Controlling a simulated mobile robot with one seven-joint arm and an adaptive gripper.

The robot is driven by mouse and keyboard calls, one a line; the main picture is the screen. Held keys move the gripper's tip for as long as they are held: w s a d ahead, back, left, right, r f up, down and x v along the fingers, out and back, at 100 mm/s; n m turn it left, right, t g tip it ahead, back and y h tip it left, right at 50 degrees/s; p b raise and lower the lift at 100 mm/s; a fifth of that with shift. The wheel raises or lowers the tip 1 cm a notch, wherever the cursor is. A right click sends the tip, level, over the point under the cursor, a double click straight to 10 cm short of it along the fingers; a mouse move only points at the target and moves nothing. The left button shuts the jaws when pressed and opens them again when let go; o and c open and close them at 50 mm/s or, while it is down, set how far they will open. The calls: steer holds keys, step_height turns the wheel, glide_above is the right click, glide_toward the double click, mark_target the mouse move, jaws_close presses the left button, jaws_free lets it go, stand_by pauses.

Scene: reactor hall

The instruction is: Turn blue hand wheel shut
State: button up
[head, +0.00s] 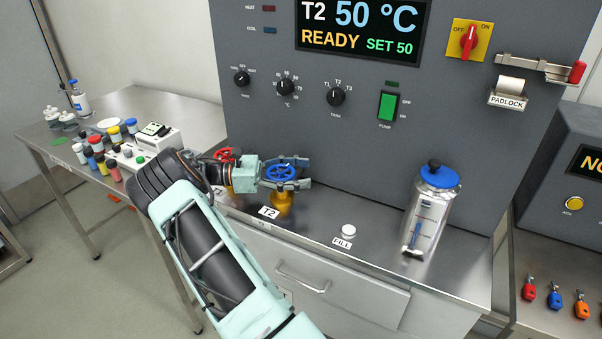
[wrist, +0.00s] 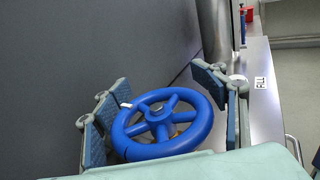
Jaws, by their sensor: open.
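The blue hand wheel (head: 281,173) sits on a brass valve body (head: 282,203) by the T2 label (head: 269,212) on the steel ledge. In the wrist view the blue wheel (wrist: 162,124) shows its spokes, hub and a small white mark on its rim at the upper left. My gripper (head: 288,172) is around the wheel, with one finger on each side of it. In the wrist view my gripper (wrist: 165,108) is open, its pads spread wider than the wheel. Whether a pad touches the rim, I cannot tell. The valve body is mostly hidden in the wrist view.
A red hand wheel (head: 227,155) stands just left, behind my wrist. The grey panel (head: 330,140) rises close behind the blue wheel. A white FILL cap (head: 348,231) and a blue-lidded steel canister (head: 431,210) stand to the right. Bottles crowd the left table (head: 150,105).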

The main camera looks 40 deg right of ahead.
mark_target(272, 171)
steer(key=v, duration=0.7)
steer(key=shift+w+a, duration=0.2)
